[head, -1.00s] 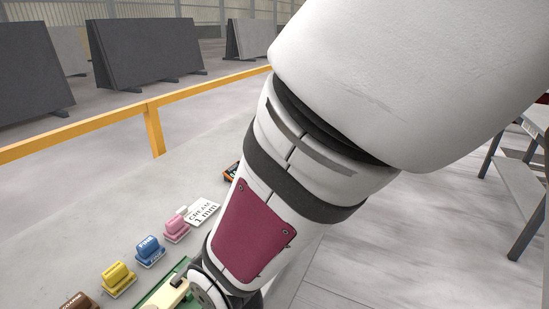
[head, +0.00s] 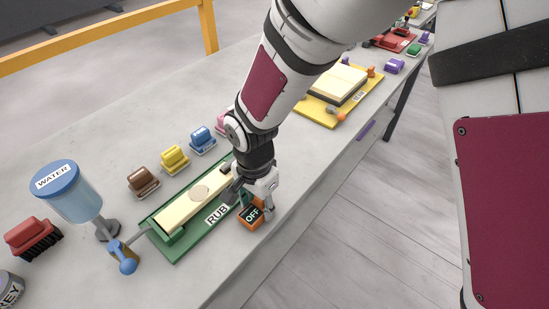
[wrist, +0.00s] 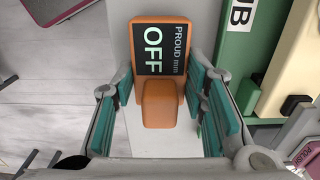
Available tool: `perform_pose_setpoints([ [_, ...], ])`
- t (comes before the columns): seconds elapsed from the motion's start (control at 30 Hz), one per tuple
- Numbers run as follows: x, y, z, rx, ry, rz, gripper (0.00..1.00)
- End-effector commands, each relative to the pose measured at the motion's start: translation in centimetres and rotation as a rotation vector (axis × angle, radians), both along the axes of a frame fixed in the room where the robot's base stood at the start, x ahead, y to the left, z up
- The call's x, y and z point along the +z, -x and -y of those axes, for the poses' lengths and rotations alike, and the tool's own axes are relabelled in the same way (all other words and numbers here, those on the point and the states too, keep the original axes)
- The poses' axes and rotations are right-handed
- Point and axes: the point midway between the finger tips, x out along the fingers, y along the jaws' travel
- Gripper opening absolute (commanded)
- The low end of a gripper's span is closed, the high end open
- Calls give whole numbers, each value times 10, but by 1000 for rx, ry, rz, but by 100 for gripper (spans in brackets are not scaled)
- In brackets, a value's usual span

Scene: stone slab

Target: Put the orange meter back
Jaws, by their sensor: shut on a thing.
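The orange meter (head: 251,216) has a dark face reading OFF. It is at the front edge of the grey bench, beside the green RUB board. My gripper (head: 255,198) is over it from above. In the wrist view the meter (wrist: 160,104) has its block-like grip between the teal pads of my gripper (wrist: 161,100), which is shut on it. Its face there reads "PROUD mm OFF". I cannot tell whether its underside touches the bench.
The green board (head: 180,247) holds a long cream strip (head: 178,212). Behind it stand brown (head: 143,182), yellow (head: 174,159) and blue (head: 202,139) blocks. A water cup (head: 72,192) and a red brush (head: 33,235) are at left. A yellow board (head: 318,112) lies farther right.

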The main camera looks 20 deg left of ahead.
Motion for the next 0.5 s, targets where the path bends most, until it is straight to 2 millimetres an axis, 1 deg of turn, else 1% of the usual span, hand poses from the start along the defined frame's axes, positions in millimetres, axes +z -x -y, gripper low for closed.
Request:
perform_pose_setpoints([
  [0.37,-5,0,0,0,0,0,3],
  [0.4,-4,0,0,-1,0,0,46],
  [0.47,-4,0,0,-1,-1,0,60],
  [0.5,-4,0,0,-1,-1,0,60],
])
